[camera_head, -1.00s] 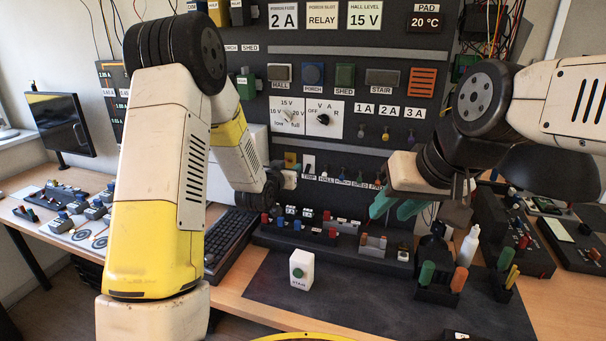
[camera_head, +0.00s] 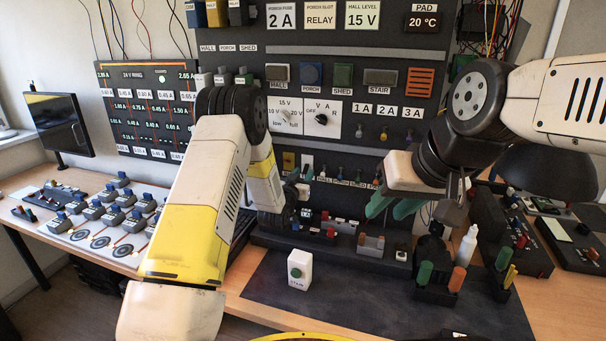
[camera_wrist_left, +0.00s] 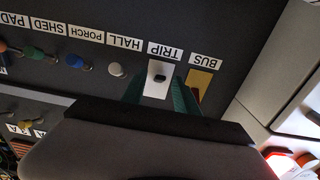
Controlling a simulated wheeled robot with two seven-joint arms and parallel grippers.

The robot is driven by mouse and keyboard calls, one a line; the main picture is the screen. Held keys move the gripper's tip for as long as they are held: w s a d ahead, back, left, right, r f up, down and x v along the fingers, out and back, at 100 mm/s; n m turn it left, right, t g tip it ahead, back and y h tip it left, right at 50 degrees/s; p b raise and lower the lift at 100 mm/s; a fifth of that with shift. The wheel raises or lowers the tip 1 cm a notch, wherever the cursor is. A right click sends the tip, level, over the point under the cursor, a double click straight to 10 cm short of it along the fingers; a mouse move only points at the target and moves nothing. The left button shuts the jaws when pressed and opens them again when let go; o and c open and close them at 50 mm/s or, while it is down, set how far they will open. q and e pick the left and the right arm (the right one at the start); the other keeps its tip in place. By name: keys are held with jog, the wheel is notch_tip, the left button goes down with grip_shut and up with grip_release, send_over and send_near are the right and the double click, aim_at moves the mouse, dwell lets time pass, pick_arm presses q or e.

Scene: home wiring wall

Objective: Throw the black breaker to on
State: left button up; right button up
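The black breaker is a small black toggle (camera_wrist_left: 160,78) on a white plate (camera_wrist_left: 157,91) labelled TRIP in the left wrist view, which shows the wall upside down. The white plate also shows in the head view (camera_head: 307,161). My left gripper (camera_wrist_left: 158,96) faces this plate, with one green finger on each side of it and a gap between them. I cannot tell whether the fingers touch the plate. My right gripper (camera_head: 391,206) is open and empty in front of the wall's lower right part.
A yellow BUS plate (camera_wrist_left: 199,83) sits beside the TRIP plate. On its other side is a row of coloured toggles, with HALL's white knob (camera_wrist_left: 117,69) nearest.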

pick_arm(q)
jog(key=shift+w, duration=0.15)
grip_shut()
